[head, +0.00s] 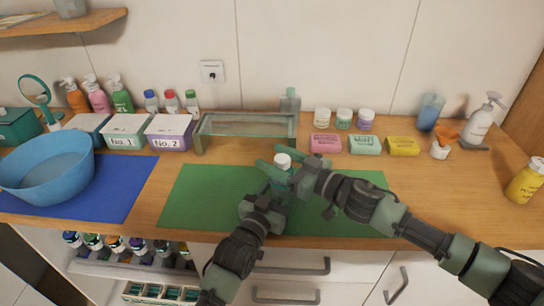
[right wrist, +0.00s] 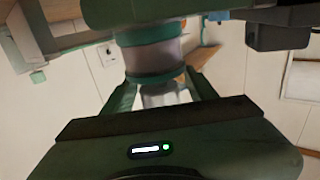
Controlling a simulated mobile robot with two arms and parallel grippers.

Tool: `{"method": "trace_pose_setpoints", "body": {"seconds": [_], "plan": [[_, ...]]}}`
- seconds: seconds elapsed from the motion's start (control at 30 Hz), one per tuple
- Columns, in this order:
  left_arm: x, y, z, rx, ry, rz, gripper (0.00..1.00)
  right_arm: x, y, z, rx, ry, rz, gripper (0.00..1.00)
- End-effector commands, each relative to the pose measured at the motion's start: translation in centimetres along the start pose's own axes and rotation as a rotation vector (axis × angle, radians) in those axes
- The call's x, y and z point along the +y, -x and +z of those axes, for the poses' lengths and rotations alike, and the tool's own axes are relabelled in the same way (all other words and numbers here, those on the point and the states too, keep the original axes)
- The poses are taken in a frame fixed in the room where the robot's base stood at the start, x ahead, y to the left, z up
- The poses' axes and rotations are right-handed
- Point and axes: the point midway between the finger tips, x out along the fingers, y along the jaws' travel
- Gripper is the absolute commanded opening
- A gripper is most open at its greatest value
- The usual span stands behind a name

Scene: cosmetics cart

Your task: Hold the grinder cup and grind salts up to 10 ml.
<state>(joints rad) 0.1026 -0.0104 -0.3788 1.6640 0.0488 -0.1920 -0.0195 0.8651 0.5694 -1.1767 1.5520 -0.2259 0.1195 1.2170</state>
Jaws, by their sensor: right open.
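The grinder cup (head: 283,160) stands above the green mat (head: 190,195) in the head view, its white end up and its lower part largely hidden by my grippers. In the right wrist view the grinder cup (right wrist: 150,58) shows a greyish body with teal bands and a clear end. My left gripper (head: 274,186) is closed around its lower part. My right gripper (head: 273,160) is open, with its fingers on either side of the upper end; the right wrist view shows a gap between finger and cup. The salt and its level cannot be made out.
A blue basin (head: 48,170) sits on a blue mat (head: 120,185) at left. Boxes No. 1 (head: 127,133) and No. 2 (head: 168,133), a glass-sided tray (head: 245,125), jars and soap boxes line the back. A yellow bottle (head: 525,182) stands far right. The green mat's left part is clear.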

Motion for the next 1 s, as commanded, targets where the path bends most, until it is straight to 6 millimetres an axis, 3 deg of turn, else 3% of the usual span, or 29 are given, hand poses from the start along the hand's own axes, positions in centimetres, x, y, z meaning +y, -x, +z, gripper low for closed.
{"method": "trace_pose_setpoints", "body": {"seconds": [0.1, 0.4, 0.43, 0.63, 1.0], "plan": [[-0.02, -0.01, -0.02, 0.000, 0.000, 0.000, 0.04, -0.04, -0.89, -0.01, 0.000, -0.001, -0.001, 0.57], [-0.02, 0.00, -0.01, 0.000, 0.000, 0.000, 0.04, 0.02, -1.10, 0.01, -0.001, 0.000, 0.000, 0.57], [-0.02, 0.00, -0.01, 0.000, 0.000, 0.000, 0.04, 0.02, -1.09, 0.01, -0.001, 0.000, 0.000, 0.55], [-0.01, 0.00, -0.01, 0.000, 0.000, 0.000, 0.04, 0.01, -1.08, 0.01, -0.001, 0.000, 0.000, 0.00], [0.00, 0.00, -0.01, 0.000, 0.001, 0.000, 0.04, 0.03, -1.16, -0.01, 0.005, -0.002, 0.066, 0.00]]}}
